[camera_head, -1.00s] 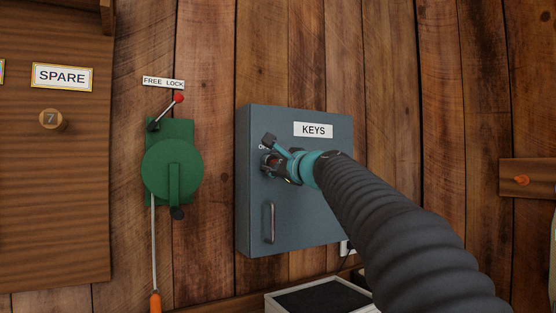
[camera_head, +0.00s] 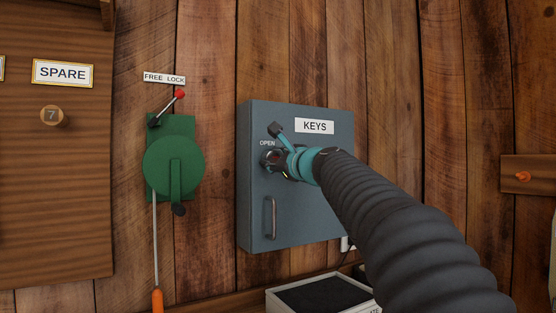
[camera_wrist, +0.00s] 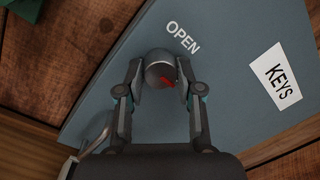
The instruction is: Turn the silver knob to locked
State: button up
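The silver knob (camera_wrist: 158,69) is round, with a red pointer mark on its face, on the front of the grey-blue key cabinet (camera_head: 310,215). In the wrist view the red mark points to the lower right, away from the word OPEN (camera_wrist: 183,37) at the knob's upper right. My gripper (camera_wrist: 160,74) is partly closed, with one finger on each side of the knob and the pads against it. In the head view my gripper (camera_head: 275,157) covers most of the knob. No locked label shows.
The cabinet has a bar handle (camera_head: 270,218) below the knob and a KEYS label (camera_head: 314,126). A green device with a red-tipped lever (camera_head: 180,95) hangs to its left. An open box (camera_head: 330,279) stands below. Bare planks lie between the green device and the cabinet.

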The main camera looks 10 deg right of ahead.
jog(key=o, duration=0.4)
jog(key=shift+r, duration=0.15)
jog(key=v, duration=1.2)
